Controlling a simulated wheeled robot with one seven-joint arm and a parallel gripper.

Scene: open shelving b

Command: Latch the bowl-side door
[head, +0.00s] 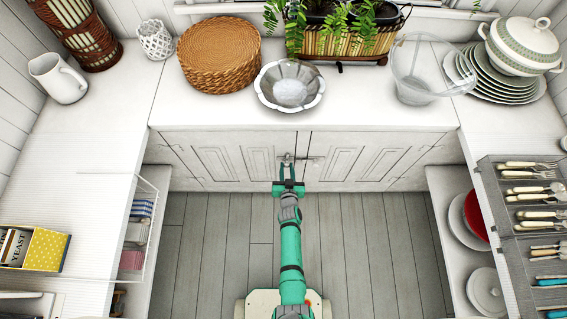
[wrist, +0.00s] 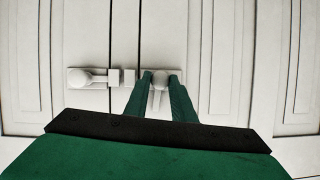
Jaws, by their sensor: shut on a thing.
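The white cabinet doors below the counter show in the head view, a left door (head: 220,160) and a right door (head: 355,162). A metal bowl (head: 290,86) stands on the counter above the seam between them. My gripper (head: 287,170) is at the doors near that seam, below the bowl. A second latch with a round knob (wrist: 86,77) lies to the left in that view, apart from the fingers. Whether either bolt crosses the seam is unclear.
A glass bowl (head: 414,88) and stacked plates (head: 500,80) stand on the counter at right, a woven basket (head: 220,55) at left. A cutlery tray (head: 520,190) is on the right side counter. The floor (head: 215,235) beside my arm is clear.

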